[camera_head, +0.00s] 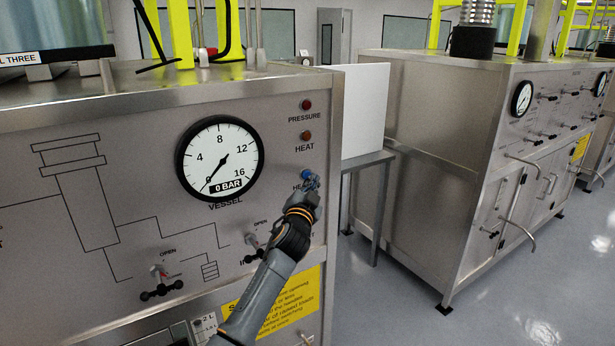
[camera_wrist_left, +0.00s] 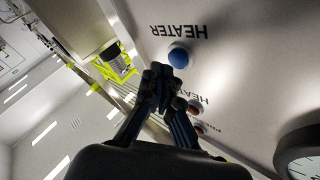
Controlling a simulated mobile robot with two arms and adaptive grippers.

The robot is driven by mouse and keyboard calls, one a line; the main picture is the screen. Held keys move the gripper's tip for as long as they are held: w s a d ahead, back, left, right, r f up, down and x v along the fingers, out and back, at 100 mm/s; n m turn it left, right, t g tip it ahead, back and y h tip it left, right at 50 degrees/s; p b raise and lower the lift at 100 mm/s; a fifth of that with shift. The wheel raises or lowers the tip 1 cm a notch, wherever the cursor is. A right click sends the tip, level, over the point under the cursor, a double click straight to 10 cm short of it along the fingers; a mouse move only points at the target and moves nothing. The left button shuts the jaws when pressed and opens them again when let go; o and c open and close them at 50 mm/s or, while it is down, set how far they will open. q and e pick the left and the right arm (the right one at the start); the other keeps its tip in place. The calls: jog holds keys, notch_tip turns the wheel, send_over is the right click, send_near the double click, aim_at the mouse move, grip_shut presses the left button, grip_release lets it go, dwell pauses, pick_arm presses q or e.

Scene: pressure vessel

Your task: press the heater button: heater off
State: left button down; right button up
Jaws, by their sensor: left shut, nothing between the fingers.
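The heater button is a blue round knob (camera_head: 306,174) on the steel front panel, right of the vessel gauge, its label partly covered by my gripper. In the left wrist view the blue button (camera_wrist_left: 179,57) sits on a pale collar beside the word HEATER, which shows upside down. My left gripper (camera_head: 312,181) is shut and empty, with its fingertips close to the button. In the wrist view the closed fingertips (camera_wrist_left: 157,74) appear just beside the button; I cannot tell whether they touch it. My right gripper is not in view.
The round vessel gauge (camera_head: 219,160) reads 0 BAR. The heat lamp (camera_head: 306,135) and pressure lamp (camera_head: 306,104) sit above the button. Valve handles (camera_head: 161,283) stick out lower on the panel. A second steel cabinet (camera_head: 470,150) stands right, across open floor (camera_head: 520,290).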

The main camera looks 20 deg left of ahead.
pick_arm(q)
jog(key=shift+s+d, duration=0.1)
jog(key=s+d, duration=0.1)
jog(key=d, duration=0.1)
jog(key=s+d, duration=0.2)
dwell(0.6)
dwell(0.6)
